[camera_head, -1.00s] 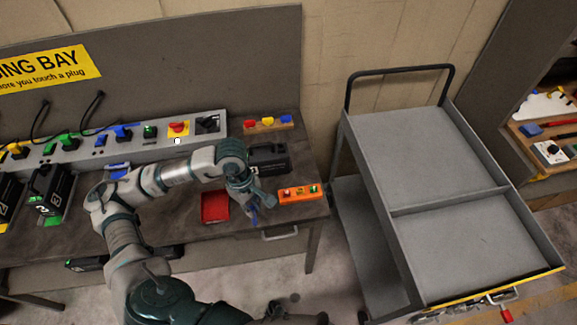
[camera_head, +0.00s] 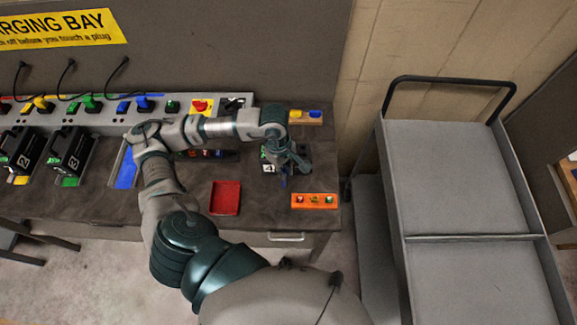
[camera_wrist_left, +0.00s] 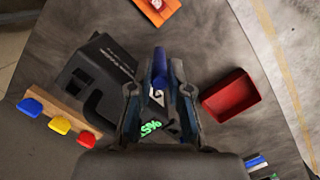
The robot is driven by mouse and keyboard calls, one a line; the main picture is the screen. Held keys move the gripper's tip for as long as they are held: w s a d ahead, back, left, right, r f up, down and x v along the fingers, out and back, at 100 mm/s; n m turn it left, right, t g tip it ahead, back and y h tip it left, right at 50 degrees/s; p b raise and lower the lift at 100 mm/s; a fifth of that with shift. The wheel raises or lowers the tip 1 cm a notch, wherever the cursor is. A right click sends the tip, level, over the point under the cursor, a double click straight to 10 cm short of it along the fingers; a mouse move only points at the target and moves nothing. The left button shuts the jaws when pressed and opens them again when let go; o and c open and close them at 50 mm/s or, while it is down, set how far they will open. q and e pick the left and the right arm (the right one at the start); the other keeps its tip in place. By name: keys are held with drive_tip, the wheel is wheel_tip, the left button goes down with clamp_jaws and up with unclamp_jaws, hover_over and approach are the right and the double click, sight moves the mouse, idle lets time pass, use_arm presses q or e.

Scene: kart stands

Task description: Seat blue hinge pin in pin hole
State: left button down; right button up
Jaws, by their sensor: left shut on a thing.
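My left gripper (camera_head: 286,170) is shut on the blue hinge pin (camera_wrist_left: 160,66), which sticks out past the fingertips. The pin shows only as a small blue bit in the head view (camera_head: 283,182). In the left wrist view the gripper (camera_wrist_left: 160,92) is above a black box (camera_wrist_left: 98,72) with a handle and a green lit "5%" readout. The gripper and pin cover part of that box, and I cannot tell how far above it the pin is. I cannot make out the pin hole. My right gripper is not in view.
A wooden block (camera_wrist_left: 70,118) holds blue, yellow and red pieces. A charging strip (camera_head: 60,112) runs along the back. A grey cart (camera_head: 445,190) stands right.

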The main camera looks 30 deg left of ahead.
use_arm(q)
drive_tip(key=f, duration=0.2)
drive_tip(key=shift+s+f+b, duration=0.25)
drive_tip(key=shift+f+b, duration=0.1)
drive_tip(key=shift+b, duration=0.05)
drive_tip(key=shift+w+d+f, duration=0.15)
drive_tip(key=shift+d, duration=0.3)
drive_tip(key=c, duration=1.2)
unclamp_jaws()
drive_tip(key=shift+o, duration=0.5)
drive_tip(key=shift+w+a, duration=0.1)
drive_tip(key=shift+a, duration=0.2)
